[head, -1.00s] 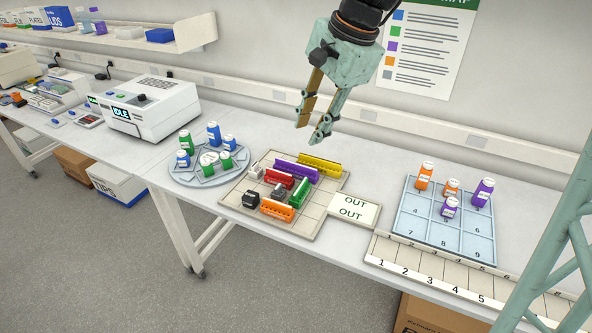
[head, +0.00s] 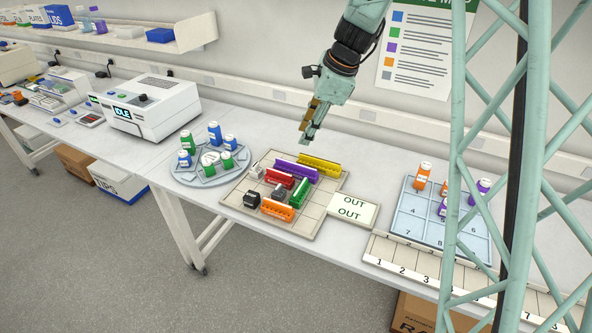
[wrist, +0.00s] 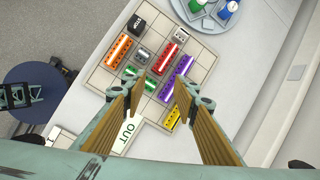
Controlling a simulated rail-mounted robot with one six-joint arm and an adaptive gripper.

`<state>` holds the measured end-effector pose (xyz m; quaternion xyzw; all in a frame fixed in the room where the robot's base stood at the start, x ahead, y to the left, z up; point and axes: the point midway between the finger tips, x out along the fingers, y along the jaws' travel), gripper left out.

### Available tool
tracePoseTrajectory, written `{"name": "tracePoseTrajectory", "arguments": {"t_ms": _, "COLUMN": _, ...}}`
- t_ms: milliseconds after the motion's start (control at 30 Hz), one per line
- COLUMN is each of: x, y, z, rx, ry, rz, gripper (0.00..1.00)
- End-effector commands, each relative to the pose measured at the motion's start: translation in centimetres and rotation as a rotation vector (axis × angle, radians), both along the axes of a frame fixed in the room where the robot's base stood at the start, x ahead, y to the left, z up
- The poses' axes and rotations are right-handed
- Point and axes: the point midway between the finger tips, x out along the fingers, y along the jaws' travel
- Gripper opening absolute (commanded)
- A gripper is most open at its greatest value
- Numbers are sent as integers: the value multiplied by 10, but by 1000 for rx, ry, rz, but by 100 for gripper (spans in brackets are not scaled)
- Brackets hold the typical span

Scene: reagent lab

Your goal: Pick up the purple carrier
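The purple carrier (head: 296,171) lies on the beige gridded tray (head: 313,226), between the yellow carrier (head: 319,165) and the red carrier (head: 280,178). In the wrist view the purple carrier (wrist: 177,80) appears near the right fingertip, which may hide part of it. My gripper (head: 306,138) is above the back of the tray, apart from the carriers. The wrist view shows my gripper (wrist: 160,88) open and empty, its fingers spread wide.
The green carrier (head: 299,193), orange carrier (head: 277,210) and small black block (head: 251,199) share the tray. A round rack (head: 194,178) with several bottles stands left. An OUT card (head: 352,209) and blue bottle tray (head: 409,226) are right. My lattice column hides part of the right side.

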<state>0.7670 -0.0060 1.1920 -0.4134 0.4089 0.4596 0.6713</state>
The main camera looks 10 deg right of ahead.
Motion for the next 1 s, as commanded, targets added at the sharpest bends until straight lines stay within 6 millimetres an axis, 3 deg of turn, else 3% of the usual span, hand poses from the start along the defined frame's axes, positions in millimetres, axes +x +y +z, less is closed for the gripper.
{"name": "tracePoseTrajectory", "arguments": {"t_ms": 600, "x": 70, "y": -28, "z": -90, "rx": 108, "ry": 112, "rz": -350, "gripper": 27}}
{"name": "tracePoseTrajectory", "arguments": {"t_ms": 800, "x": 81, "y": -34, "z": -108, "rx": 128, "ry": 132, "rz": -418, "gripper": 27}}
{"name": "tracePoseTrajectory", "arguments": {"t_ms": 1000, "x": 84, "y": -35, "z": -113, "rx": 133, "ry": 138, "rz": -437, "gripper": 27}}
